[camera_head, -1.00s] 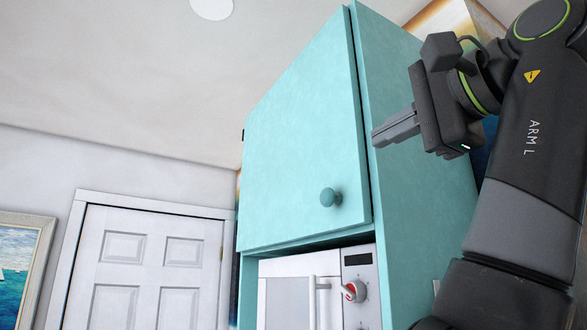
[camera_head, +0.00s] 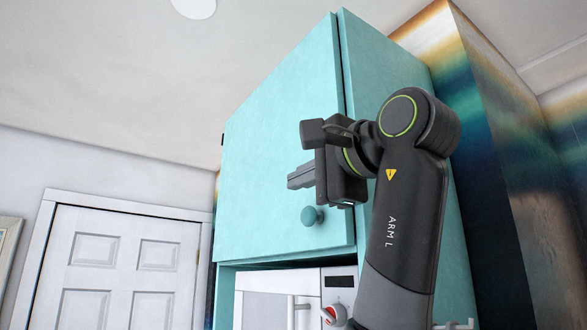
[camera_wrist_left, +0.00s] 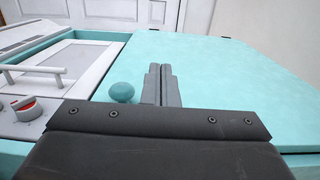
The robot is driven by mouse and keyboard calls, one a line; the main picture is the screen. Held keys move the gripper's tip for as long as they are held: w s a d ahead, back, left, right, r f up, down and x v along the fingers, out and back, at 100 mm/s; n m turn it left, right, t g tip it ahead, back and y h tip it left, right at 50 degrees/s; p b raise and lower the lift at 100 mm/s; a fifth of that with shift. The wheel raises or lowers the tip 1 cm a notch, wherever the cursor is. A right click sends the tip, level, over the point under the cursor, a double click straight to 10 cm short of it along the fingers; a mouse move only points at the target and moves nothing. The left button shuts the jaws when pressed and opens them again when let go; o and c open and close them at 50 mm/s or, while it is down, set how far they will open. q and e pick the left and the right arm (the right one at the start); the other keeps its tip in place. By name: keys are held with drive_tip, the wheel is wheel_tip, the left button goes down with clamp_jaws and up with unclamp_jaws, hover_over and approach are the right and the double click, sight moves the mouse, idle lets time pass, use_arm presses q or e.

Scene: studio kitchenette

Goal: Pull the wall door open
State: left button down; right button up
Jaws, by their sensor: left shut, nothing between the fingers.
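The wall door (camera_head: 262,140) is a teal cabinet door with a round teal knob (camera_head: 312,215) near its lower right corner. A narrow dark line runs down its right edge beside the cabinet side; I cannot tell if it is slightly ajar. My left gripper (camera_head: 291,181) is shut and empty, in front of the door and just above the knob. In the left wrist view the shut fingers (camera_wrist_left: 161,72) point along the door (camera_wrist_left: 225,85), with the knob (camera_wrist_left: 122,92) close beside them on the left, apart from them. My right gripper is not in view.
A white microwave (camera_head: 262,297) with a red-marked dial (camera_head: 334,313) sits in the niche under the door. A dark hinge shows at the door's left edge. A white panelled room door (camera_head: 120,262) stands at the left. A multicoloured wall (camera_head: 490,130) is behind the cabinet.

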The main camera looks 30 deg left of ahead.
use_arm(q)
drive_tip(key=shift+s+a, duration=0.35)
drive_tip(key=shift+s, duration=0.2)
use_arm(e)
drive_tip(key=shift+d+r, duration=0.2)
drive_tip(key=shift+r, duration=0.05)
use_arm(q)
drive_tip(key=shift+s+d, duration=0.15)
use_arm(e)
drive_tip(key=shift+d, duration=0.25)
use_arm(q)
drive_tip(key=shift+a, duration=0.25)
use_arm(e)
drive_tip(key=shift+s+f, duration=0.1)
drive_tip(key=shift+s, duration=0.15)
use_arm(q)
drive_tip(key=shift+s, duration=0.15)
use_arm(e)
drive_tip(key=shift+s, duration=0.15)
use_arm(q)
drive_tip(key=shift+s+a, duration=0.15)
drive_tip(key=shift+s, duration=0.25)
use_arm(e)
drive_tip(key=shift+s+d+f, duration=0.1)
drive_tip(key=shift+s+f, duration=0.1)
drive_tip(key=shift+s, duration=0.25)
use_arm(q)
drive_tip(key=shift+w, duration=0.1)
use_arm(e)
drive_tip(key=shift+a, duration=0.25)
